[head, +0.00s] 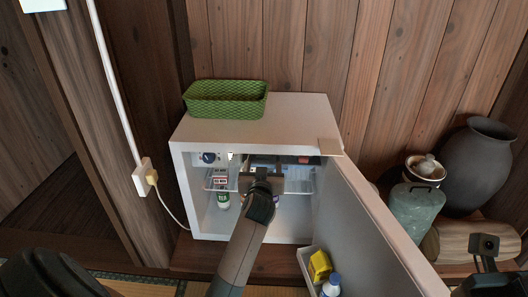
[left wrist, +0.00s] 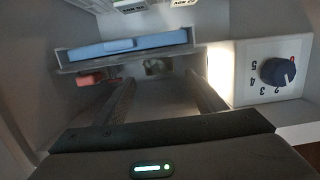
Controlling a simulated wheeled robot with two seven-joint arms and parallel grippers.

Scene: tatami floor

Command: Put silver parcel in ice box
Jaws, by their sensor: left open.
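The ice box appears to be the small white fridge (head: 297,116), with its door (head: 375,215) swung open to the right. My left gripper (head: 262,165) reaches inside its upper part. In the left wrist view its two fingers (left wrist: 165,95) are spread apart with nothing held between them. A small greyish, crumpled thing (left wrist: 157,66) lies beyond the fingertips; I cannot tell for sure whether it is the silver parcel. No parcel shows clearly elsewhere.
A blue tray (left wrist: 130,46), a red item (left wrist: 92,78) and a dial (left wrist: 277,72) are close around the left gripper. A bottle (head: 223,198) stands inside the fridge; a yellow item (head: 320,266) sits in the door shelf. A green basket (head: 226,105) is on top.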

